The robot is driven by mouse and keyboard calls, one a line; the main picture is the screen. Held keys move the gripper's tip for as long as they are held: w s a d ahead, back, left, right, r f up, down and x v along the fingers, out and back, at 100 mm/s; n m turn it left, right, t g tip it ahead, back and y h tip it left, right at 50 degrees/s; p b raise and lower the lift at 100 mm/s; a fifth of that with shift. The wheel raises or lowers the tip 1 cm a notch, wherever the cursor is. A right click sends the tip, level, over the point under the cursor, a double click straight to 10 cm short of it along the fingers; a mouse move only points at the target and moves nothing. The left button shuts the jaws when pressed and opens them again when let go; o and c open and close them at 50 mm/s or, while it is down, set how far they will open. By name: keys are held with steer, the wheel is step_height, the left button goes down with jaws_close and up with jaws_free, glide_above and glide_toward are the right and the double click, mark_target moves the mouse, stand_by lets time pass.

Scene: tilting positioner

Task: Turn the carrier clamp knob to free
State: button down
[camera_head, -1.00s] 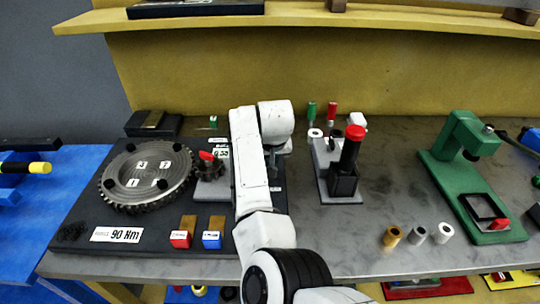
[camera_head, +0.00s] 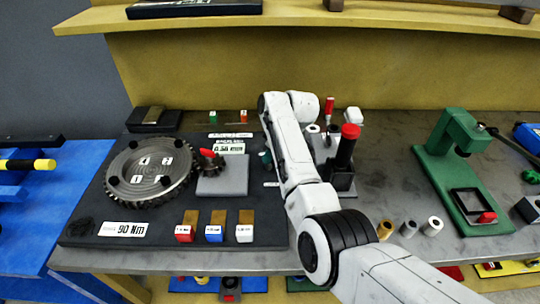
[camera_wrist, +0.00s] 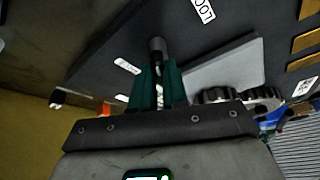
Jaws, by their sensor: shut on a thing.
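The carrier clamp knob (camera_wrist: 157,48) looks like a small dark upright cylinder in the wrist view. My gripper (camera_wrist: 157,85) has teal fingers close together at the knob, shut on it. In the head view my gripper (camera_head: 266,160) is just right of the grey carrier plate (camera_head: 226,179), mostly covered by my arm. The carrier plate also shows in the wrist view (camera_wrist: 228,62), right of the knob. A white label (camera_wrist: 202,10) that seems to read LOCK is partly cut off at the top. Another white label (camera_wrist: 127,66) lies left of the knob, too oblique to read.
A large dark ring gear (camera_head: 150,172) and a small red-topped pinion (camera_head: 212,160) sit on the black base. Several coloured blocks (camera_head: 216,232) stand at its front. A red-capped press (camera_head: 346,150) is right of my arm, and a green stand (camera_head: 450,180) is farther right.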

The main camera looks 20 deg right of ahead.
steer(key=n+b, duration=0.1)
steer(key=n, duration=0.1)
steer(key=n+g+y+b, duration=0.1)
steer(key=n+b, duration=0.1)
steer(key=shift+w+d+f, duration=0.15)
steer(key=shift+n+g+b, duration=0.4)
steer(key=shift+n+b, duration=0.4)
steer(key=shift+b, duration=0.1)
steer(key=shift+r, duration=0.2)
steer(key=c, duration=1.1)
jaws_free()
steer(key=shift+c, duration=0.2)
steer(key=b+v, duration=0.1)
steer(key=v, duration=0.9)
steer(key=shift+d+r, duration=0.2)
steer(key=shift+r, duration=0.1)
